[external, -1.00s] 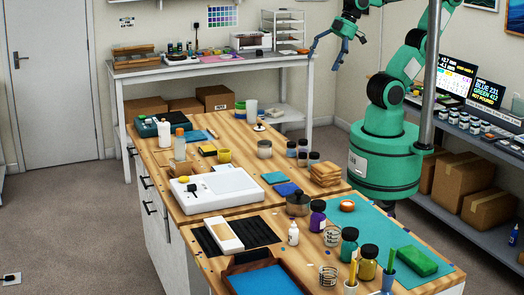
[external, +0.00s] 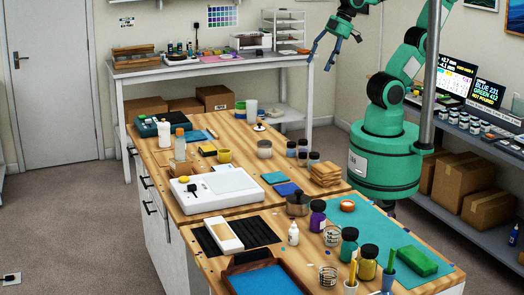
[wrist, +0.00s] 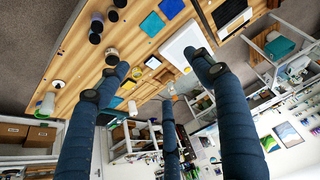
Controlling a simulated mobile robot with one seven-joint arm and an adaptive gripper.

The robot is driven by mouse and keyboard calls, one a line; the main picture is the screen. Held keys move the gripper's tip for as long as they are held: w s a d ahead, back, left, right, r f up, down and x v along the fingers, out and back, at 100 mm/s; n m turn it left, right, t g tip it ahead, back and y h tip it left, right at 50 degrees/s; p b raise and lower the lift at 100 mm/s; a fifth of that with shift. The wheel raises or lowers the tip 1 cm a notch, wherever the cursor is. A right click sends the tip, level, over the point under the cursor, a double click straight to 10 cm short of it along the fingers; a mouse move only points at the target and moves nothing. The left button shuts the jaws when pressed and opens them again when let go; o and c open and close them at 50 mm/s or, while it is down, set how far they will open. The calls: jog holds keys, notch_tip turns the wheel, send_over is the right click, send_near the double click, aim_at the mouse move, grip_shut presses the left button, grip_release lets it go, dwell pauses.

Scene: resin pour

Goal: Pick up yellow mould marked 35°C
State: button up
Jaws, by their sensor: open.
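A small yellow cup-like mould (external: 224,155) stands on the wooden workbench behind the white board; no 35°C marking is legible at this size. A smaller yellow piece (external: 184,180) lies on the left part of the white board. My gripper (external: 332,54) is high in the air beyond the right side of the bench, well away from both yellow things. Its dark blue fingers are spread and empty; they also show in the wrist view (wrist: 163,72), where the bench appears beyond them.
The white board (external: 220,190), bottles, dark-lidded jars (external: 318,215) and stacked wooden coasters (external: 325,173) crowd the bench (external: 250,215). A steel post (external: 432,80) stands beside my arm. A second table (external: 190,68) with supplies is at the back.

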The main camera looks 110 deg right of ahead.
jog(key=w+d+f+g+p, duration=0.15)
jog(key=w+d, duration=0.35)
jog(key=w, duration=0.7)
jog(key=g+p, duration=0.2)
jog(key=g, duration=0.2)
send_over(224, 156)
jog(key=s+d, duration=0.1)
jog(key=d, duration=0.1)
notch_tip(224, 156, down, 27)
jog(key=shift+s+d, duration=0.1)
jog(key=shift+d, duration=0.1)
jog(key=shift+f, duration=0.1)
jog(key=shift+f+b, duration=0.4)
jog(key=shift+f, duration=3.8)
